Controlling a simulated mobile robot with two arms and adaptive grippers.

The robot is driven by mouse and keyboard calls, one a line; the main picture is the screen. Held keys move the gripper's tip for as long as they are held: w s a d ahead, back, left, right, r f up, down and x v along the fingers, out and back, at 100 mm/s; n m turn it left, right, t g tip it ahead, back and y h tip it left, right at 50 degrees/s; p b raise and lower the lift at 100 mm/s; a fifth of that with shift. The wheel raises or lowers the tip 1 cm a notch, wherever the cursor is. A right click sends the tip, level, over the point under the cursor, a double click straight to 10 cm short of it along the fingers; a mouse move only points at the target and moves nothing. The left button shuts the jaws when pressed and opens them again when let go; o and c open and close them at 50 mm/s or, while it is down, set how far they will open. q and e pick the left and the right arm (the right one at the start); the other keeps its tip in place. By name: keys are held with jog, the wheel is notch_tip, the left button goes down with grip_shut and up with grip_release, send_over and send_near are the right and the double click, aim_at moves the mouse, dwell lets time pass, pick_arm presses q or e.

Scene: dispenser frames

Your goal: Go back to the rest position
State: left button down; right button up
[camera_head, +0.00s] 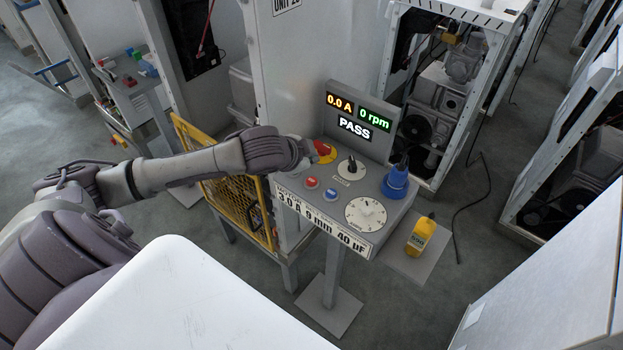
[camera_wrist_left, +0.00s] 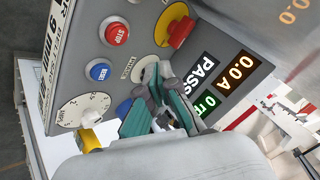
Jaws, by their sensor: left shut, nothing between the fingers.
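My left gripper (camera_head: 307,148) reaches in from the left and hangs over the left side of the grey control panel (camera_head: 333,205). Its fingers also show in the left wrist view (camera_wrist_left: 160,98), shut and empty, in front of the selector knob (camera_wrist_left: 139,73). Whether they touch the panel I cannot tell. A red switch on a yellow plate (camera_head: 325,152) is just beside the hand, partly hidden by it. The panel's displays read 0.0 A, 0 rpm and PASS (camera_head: 355,127). My right gripper is not in view.
The panel has a red button (camera_head: 311,182), a blue button (camera_head: 331,194), a white dial (camera_head: 366,213) and a blue plug (camera_head: 396,182). A yellow device (camera_head: 421,235) stands on a side shelf. A yellow mesh gate (camera_head: 232,190) is beneath my forearm. Open machine frames stand behind.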

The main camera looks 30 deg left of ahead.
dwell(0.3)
